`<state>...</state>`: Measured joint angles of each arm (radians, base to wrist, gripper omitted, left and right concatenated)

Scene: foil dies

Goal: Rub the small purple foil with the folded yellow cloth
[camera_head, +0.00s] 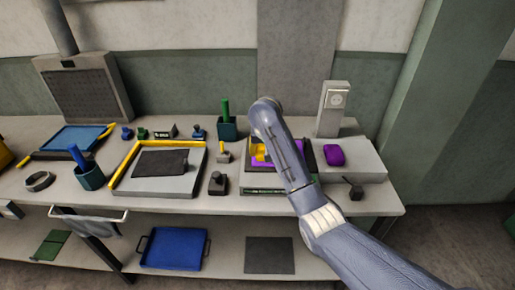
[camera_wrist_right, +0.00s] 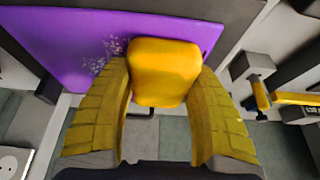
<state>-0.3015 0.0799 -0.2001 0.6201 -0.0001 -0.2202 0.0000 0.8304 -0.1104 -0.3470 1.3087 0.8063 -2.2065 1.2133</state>
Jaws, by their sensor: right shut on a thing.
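My right gripper (camera_wrist_right: 164,82) is shut on the folded yellow cloth (camera_wrist_right: 165,70), a rounded pad between its two ribbed fingers. The cloth is over the purple foil (camera_wrist_right: 60,38) near its edge in the right wrist view and looks to be against it; firm contact cannot be told. Pale specks show on the foil just left of the cloth. In the head view, the foil (camera_head: 262,164) lies on a dark-framed block at the bench's right, with yellow beside it. My right arm hides much of the foil and the gripper there. My left gripper is not in view.
A purple folded cloth (camera_head: 334,155) lies on the pale slab right of the foil. A grey gauge stand (camera_head: 333,108) rises behind. A green cup (camera_head: 228,128) and a dark stamp-like tool (camera_head: 218,183) stand to the left. A yellow-edged plate (camera_head: 150,186) lies farther left.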

